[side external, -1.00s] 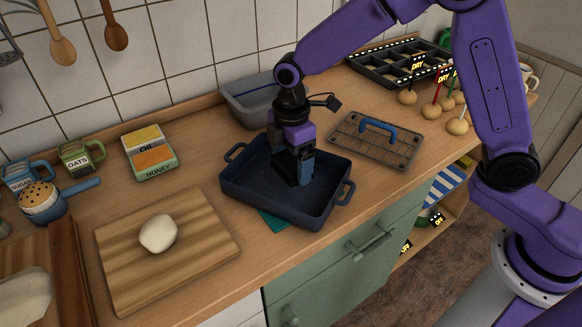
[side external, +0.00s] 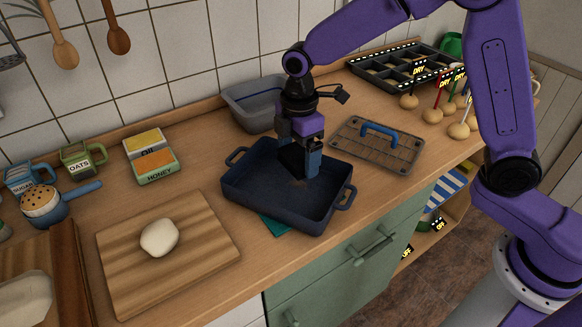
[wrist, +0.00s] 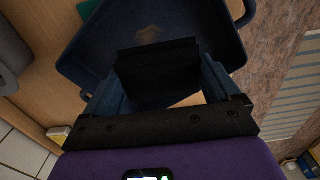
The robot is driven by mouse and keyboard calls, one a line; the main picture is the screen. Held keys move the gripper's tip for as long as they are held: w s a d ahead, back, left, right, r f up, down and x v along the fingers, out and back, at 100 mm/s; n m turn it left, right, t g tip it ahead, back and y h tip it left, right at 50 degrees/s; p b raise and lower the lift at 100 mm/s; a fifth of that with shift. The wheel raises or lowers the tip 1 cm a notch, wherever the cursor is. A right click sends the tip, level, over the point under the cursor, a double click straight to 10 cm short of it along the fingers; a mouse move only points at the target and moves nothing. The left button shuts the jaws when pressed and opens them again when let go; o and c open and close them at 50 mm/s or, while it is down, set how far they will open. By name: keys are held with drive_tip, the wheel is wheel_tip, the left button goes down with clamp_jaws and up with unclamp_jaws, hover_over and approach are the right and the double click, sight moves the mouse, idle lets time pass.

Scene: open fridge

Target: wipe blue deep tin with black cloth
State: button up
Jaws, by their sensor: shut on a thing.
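The blue deep tin (side external: 262,195) sits on the wooden counter, with a handle at each end. It also shows in the wrist view (wrist: 105,35), with a brownish patch (wrist: 148,35) on its floor. My gripper (side external: 301,165) points down inside the tin, towards its back right part. It is shut on the black cloth (wrist: 158,68), a dark folded pad between the fingers. In the side view the cloth (side external: 291,158) is a dark shape between the fingers. Whether it touches the tin's floor is hard to tell.
A grey bin (side external: 252,108) stands behind the tin. A wire rack with a blue handle (side external: 378,130) lies to its right. A cutting board with dough (side external: 159,238) lies to its left. A teal cloth (side external: 274,225) shows under the tin's front edge.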

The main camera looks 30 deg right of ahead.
sight(308, 185)
drive_tip(key=shift+w+d+f, duration=0.1)
drive_tip(key=shift+d+f, duration=0.4)
drive_tip(key=shift+f, duration=0.65)
drive_tip(key=shift+s+d+f, duration=0.1)
drive_tip(key=shift+d+f, duration=0.45)
drive_tip(key=shift+f, duration=0.55)
drive_tip(key=shift+w+d+f, duration=0.1)
drive_tip(key=shift+d+f, duration=0.4)
drive_tip(key=shift+f, duration=1.25)
drive_tip(key=shift+w+a, duration=0.4)
drive_tip(key=shift+w, duration=0.35)
drive_tip(key=shift+c, duration=0.4)
drive_tip(key=shift+w+a+f, duration=0.1)
drive_tip(key=shift+w+a, duration=0.15)
drive_tip(key=shift+w, duration=0.25)
drive_tip(key=shift+w+a, duration=0.25)
drive_tip(key=shift+w, duration=0.2)
drive_tip(key=shift+s+d, duration=0.5)
drive_tip(key=shift+s, duration=0.4)
drive_tip(key=shift+s+d, duration=0.45)
drive_tip(key=shift+s, duration=0.4)
wheel_tip(308, 185, up, 8)
